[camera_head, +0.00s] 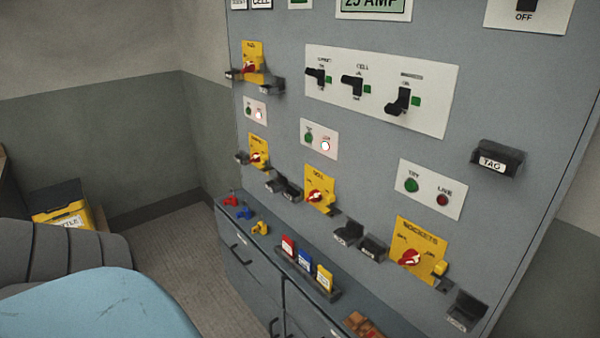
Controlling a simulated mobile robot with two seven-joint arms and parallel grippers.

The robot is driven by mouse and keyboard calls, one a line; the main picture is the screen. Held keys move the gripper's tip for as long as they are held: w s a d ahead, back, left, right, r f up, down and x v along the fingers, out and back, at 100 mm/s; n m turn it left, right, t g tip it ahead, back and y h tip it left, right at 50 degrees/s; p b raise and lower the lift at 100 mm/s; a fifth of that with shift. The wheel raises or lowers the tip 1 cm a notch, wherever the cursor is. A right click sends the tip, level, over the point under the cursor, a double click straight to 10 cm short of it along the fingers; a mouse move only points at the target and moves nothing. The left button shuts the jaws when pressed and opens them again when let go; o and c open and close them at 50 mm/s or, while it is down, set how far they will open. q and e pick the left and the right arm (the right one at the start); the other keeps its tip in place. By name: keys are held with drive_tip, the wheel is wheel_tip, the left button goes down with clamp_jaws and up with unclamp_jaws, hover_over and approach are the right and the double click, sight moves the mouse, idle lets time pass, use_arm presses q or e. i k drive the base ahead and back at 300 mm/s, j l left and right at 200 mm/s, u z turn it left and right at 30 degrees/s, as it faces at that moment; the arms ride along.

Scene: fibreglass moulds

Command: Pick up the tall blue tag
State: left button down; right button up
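A blue tag (304,262) with a white face stands upright in a dark rack (334,295) on the ledge below the panel. It stands between a red tag (288,247) on its left and a yellow tag (325,278) on its right. The lower ends of the tags are hidden in the rack. Neither of my grippers shows in this view, so nothing is seen touching the blue tag.
Small red (231,199), blue (246,213) and yellow (260,228) pieces lie left on the ledge. A brown object (362,324) lies right of the rack. The grey panel (285,110) with switches rises behind. A yellow box (62,215) stands at far left.

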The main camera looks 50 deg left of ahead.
sight(305, 260)
drive_tip(key=k+l+u, duration=0.1)
drive_tip(key=u, duration=1.45)
drive_tip(key=i+j, duration=0.2)
drive_tip(key=i+j+z, duration=0.1)
drive_tip(key=j, duration=0.3)
drive_tip(key=i+j, duration=0.25)
drive_tip(key=i+j+z, duration=0.1)
drive_tip(key=j, duration=0.3)
drive_tip(key=i+j, duration=0.2)
drive_tip(key=j, duration=0.15)
drive_tip(key=z, duration=0.05)
